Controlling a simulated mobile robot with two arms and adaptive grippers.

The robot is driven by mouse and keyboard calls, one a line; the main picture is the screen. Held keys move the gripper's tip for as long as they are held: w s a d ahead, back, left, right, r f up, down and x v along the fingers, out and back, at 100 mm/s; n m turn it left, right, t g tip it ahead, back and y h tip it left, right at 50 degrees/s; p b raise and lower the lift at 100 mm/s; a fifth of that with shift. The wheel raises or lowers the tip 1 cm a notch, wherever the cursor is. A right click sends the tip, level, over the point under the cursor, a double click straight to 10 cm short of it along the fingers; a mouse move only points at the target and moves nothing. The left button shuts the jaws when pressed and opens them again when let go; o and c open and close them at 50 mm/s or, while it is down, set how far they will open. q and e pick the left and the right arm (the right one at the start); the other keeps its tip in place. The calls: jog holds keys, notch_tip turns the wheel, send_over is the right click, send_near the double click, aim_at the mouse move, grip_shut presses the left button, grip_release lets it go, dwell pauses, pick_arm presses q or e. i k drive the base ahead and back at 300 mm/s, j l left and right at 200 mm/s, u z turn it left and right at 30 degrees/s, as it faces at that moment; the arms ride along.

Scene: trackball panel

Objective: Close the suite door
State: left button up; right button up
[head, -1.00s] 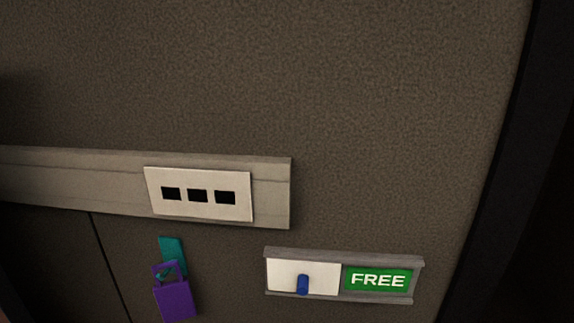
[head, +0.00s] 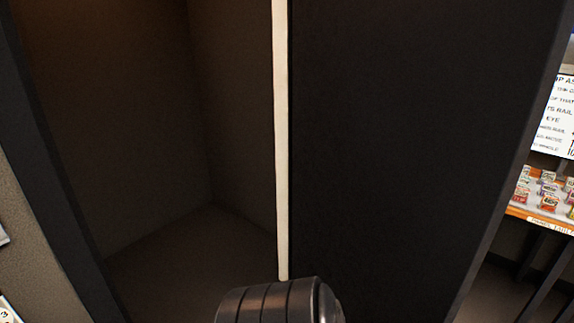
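A dark opening (head: 110,120) fills the left half of the head view, with dim walls and floor inside. A tall black panel (head: 390,140) stands on its right; it looks like the suite door standing open, though I cannot be certain. A pale vertical strip (head: 281,140) runs along the panel's left edge. A dark, ribbed, rounded part of my own arm shows at the bottom centre, in front of the strip's lower end. Neither gripper shows, and I cannot tell whether the arm touches the panel.
A dark frame post (head: 50,170) borders the opening, with a brown textured wall (head: 22,215) left of it. At the far right, beyond the panel, an orange-edged shelf (head: 540,221) holds several small items below a white text sign (head: 553,118).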

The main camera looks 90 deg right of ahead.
aim_at(416, 123)
jog(key=k+z, duration=0.35)
jog(key=k+l+z, duration=0.15)
jog(key=k+z, duration=0.15)
jog(key=k, duration=0.2)
jog(key=k+l+z, duration=0.2)
jog(key=k+z, duration=0.15)
jog(key=k+l+z, duration=0.1)
jog(key=l+z, duration=0.25)
jog(key=l, duration=0.5)
jog(key=l+z, duration=0.3)
jog(key=l, duration=0.85)
